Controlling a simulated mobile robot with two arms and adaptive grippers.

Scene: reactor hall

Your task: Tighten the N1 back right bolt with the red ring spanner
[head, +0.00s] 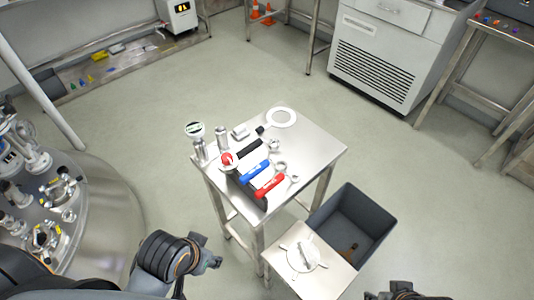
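The red ring spanner (269,186) lies on the small steel table, nearest the front of a row with a blue (255,171) and a black-handled spanner (247,150). The reactor lid (92,215) is at the left edge, with several flanged nozzles carrying bolts and small yellow tags. The tags are too small to read, so I cannot tell which nozzle is N1 or pick out its back right bolt. My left gripper (210,264) is in front of the table, between it and the reactor, apart from both. My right gripper (398,294) is cut off at the bottom edge. I see nothing held.
The steel table (318,148) also bears a gauge (195,131), metal cylinders and a white ring (281,117). A grey bin (371,215) and a low steel stand (328,278) with a round white part are in front right.

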